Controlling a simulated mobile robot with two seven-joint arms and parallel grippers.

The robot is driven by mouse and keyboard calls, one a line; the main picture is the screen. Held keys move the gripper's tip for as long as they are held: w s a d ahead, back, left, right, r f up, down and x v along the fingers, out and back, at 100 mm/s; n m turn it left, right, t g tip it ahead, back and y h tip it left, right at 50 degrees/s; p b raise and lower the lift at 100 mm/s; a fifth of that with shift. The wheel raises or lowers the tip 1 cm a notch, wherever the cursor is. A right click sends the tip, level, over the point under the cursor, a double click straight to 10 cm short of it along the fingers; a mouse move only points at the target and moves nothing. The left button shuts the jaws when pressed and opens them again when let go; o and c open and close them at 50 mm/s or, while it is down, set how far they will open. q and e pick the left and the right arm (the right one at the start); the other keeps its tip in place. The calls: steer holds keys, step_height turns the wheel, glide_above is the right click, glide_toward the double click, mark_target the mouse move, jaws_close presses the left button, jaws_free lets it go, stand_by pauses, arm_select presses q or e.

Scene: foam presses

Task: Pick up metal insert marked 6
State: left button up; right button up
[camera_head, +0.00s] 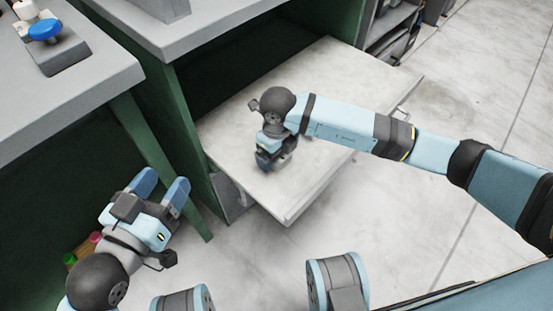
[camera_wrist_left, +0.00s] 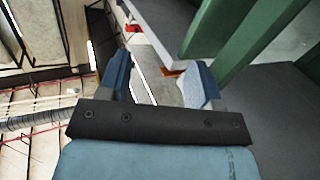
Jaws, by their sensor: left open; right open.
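I cannot make out a metal insert marked 6 in either view. My left gripper (camera_head: 163,183) is open, its two blue fingers spread apart with nothing between them, in front of the green bench frame. The left wrist view also shows its open, empty fingers (camera_wrist_left: 160,78). My right gripper (camera_head: 266,163) points down over the pale pulled-out board (camera_head: 335,85), near its front left part. Its fingers are mostly hidden by its own wrist, and anything beneath them is hidden too.
A grey bench top (camera_head: 85,85) with a blue knob (camera_head: 45,29) on a grey block stands at the upper left. Green legs (camera_head: 150,150) stand between bench and board. Small red (camera_head: 95,237) and green items lie low at left. Floor at right is clear.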

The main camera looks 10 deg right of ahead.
steer(key=shift+f, duration=0.75)
steer(key=shift+r, duration=0.1)
steer(key=c, duration=1.2)
